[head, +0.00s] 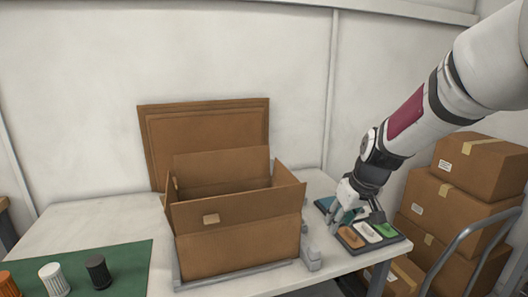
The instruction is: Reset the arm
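My arm reaches in from the upper right, angled down and left. My gripper (354,215) is at its end, low over a dark tray (374,248) at the right end of the table. The tray holds small coloured pieces: orange (351,237), white (367,232) and green (385,229), with teal showing near the fingers. The gripper is small here and overlaps the pieces behind it. I cannot tell whether its fingers are apart, closed, touching a piece or holding one.
An open cardboard box (238,241) stands mid-table, left of my gripper, with flat brown board (204,122) behind it. A green mat (122,262) with orange, white and black ribbed cylinders lies at left. Stacked cartons (464,204) and a grey cart handle (470,232) stand at right.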

